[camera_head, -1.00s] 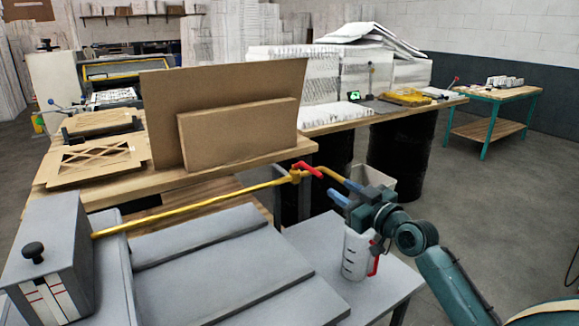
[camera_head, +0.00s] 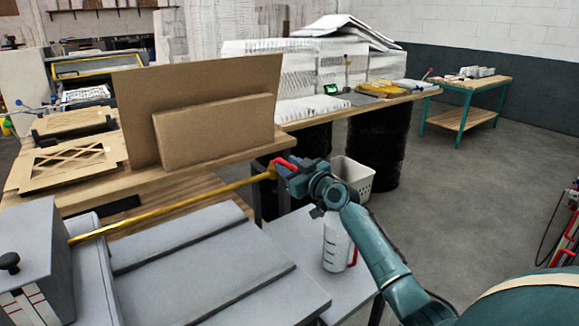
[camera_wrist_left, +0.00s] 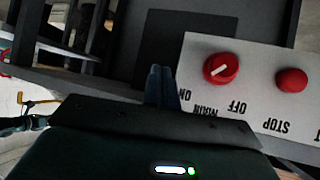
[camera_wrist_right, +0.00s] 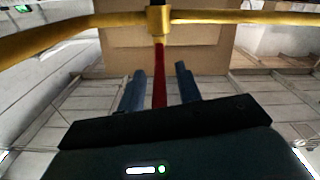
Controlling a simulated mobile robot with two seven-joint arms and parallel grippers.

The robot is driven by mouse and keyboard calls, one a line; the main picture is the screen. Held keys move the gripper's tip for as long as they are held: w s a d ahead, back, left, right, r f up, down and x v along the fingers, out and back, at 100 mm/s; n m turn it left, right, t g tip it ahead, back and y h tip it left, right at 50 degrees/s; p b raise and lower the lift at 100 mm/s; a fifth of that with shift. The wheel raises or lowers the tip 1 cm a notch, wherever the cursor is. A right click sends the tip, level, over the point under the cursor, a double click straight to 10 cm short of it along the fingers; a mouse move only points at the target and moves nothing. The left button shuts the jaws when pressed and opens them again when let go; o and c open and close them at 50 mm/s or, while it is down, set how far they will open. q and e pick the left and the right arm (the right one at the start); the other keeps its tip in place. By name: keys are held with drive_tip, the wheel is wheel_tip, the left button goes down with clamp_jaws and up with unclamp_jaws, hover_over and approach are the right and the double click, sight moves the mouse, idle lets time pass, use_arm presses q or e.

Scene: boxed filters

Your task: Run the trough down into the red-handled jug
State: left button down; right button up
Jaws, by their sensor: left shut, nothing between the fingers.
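The grey trough (camera_head: 205,262) is at the lower left in the head view. A yellow pipe (camera_head: 165,212) runs from it to a brass valve (camera_head: 270,174) with a red lever (camera_head: 283,162). The jug (camera_head: 335,243), white with a red handle (camera_head: 353,255), stands upright on a grey surface, partly behind my right arm. My right gripper (camera_head: 291,167) is at the lever. In the right wrist view its open fingers (camera_wrist_right: 160,85) straddle the red lever, with gaps on both sides. The pipe's outlet is hidden. My left gripper (camera_wrist_left: 160,85) is shut and empty by a switch panel.
The panel (camera_wrist_left: 245,90) carries a red MAIN knob (camera_wrist_left: 221,68) and a red STOP button (camera_wrist_left: 291,80). Cardboard boxes (camera_head: 215,130) stand behind the pipe. A white basket (camera_head: 352,182) is on the floor behind my right arm. The floor at right is mostly clear.

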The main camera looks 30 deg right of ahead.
drive_tip(key=shift+c, duration=0.2)
clamp_jaws()
idle(0.4)
